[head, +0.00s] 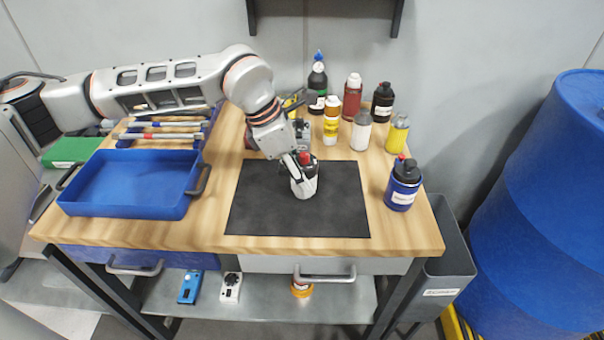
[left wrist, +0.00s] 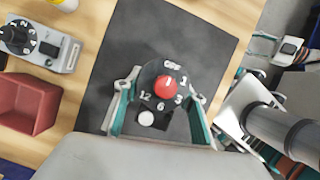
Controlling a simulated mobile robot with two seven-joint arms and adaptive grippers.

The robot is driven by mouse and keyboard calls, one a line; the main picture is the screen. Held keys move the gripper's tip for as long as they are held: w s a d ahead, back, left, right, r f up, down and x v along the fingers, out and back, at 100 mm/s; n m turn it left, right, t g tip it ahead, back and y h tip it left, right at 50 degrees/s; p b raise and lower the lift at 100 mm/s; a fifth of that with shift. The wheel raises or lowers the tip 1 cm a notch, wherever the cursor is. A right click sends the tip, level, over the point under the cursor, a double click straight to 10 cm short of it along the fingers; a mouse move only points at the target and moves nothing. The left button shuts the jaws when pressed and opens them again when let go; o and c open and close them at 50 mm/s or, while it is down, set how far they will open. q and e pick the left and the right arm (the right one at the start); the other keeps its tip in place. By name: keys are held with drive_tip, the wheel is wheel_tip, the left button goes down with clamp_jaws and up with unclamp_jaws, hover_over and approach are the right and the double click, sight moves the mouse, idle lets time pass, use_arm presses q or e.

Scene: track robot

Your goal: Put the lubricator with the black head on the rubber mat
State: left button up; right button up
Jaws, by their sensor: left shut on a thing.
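The lubricator with the black head (head: 304,187) has a pale body and a red dial on top. It appears upright over the rubber mat (head: 261,205), near its middle; I cannot tell whether its base touches the mat. My left gripper (head: 303,171) is shut on it from above. In the left wrist view the black head (left wrist: 164,84) with its red dial and numbers sits between the teal finger pads of my left gripper (left wrist: 160,112). Dark mat (left wrist: 190,35) shows around it. The body is hidden below the head there.
Several bottles, including a red one (head: 352,97), stand behind the mat. A blue container (head: 402,190) stands right of it. A blue tray (head: 130,181) lies left.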

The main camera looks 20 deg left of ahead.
use_arm(q)
drive_tip(key=shift+r, duration=0.1)
drive_tip(key=o, duration=1.2)
drive_tip(key=shift+o, duration=0.2)
drive_tip(key=p+v, duration=0.1)
drive_tip(key=v, duration=1)
drive_tip(key=shift+s+a+r, duration=0.15)
drive_tip(key=shift+r, duration=0.3)
